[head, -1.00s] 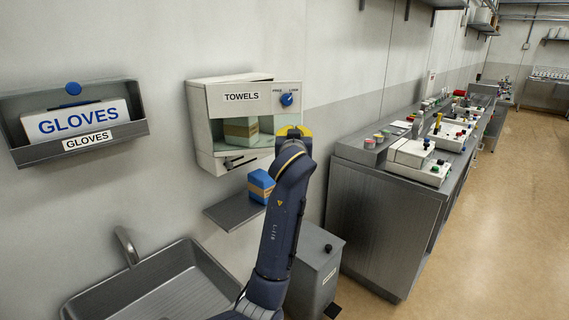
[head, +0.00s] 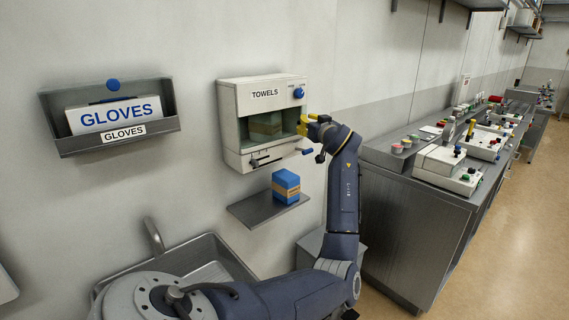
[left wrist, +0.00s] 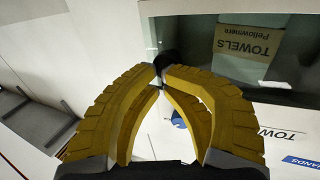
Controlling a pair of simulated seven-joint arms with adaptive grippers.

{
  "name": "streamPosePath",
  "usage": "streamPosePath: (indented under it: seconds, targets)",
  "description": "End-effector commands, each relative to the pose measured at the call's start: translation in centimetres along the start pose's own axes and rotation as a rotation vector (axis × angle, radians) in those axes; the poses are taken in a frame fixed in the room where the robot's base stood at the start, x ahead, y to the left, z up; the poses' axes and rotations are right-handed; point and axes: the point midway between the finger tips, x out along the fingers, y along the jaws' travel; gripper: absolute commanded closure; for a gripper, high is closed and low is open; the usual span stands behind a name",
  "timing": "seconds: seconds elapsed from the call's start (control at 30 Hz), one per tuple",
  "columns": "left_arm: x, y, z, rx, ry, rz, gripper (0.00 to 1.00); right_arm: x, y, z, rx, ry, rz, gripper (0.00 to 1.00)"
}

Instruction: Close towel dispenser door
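The towel dispenser (head: 231,121) is a white wall box labelled TOWELS. Its front door (head: 264,94) has a clear window and a blue knob (head: 298,93) at the upper right. The door looks flush with the box or nearly so; a small gap cannot be ruled out. A brown towel pack (head: 266,123) shows behind the window, and upside down in the left wrist view (left wrist: 246,42). My left gripper (head: 303,124) is at the door's right edge. Its yellow fingers (left wrist: 159,72) meet at the tips, with nothing clearly held. My right gripper is out of view.
A glove box holder (head: 160,124) hangs on the wall at left. Below the dispenser, a small shelf (head: 246,213) carries a blue and brown box (head: 286,186). A sink (head: 215,257) is below. A metal counter (head: 405,205) with equipment stands at right.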

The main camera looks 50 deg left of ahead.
Motion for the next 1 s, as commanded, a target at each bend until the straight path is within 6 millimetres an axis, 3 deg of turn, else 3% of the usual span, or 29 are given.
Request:
streamPosePath:
  seconds: [0.2, 0.67, 0.83, 1.0]
  targets:
    - [1.0, -0.9, -0.2, -0.003, 0.002, -0.009, 1.00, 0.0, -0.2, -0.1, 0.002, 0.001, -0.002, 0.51]
    - [0.9, -0.9, -0.2, -0.004, 0.003, -0.009, 1.00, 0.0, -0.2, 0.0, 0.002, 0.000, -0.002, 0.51]
    - [-0.4, -0.4, -0.2, -0.004, 0.002, -0.008, 1.00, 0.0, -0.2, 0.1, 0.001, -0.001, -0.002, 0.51]
    - [-3.0, 0.3, -0.1, -0.004, 0.001, -0.011, 1.00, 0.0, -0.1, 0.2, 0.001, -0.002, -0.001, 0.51]
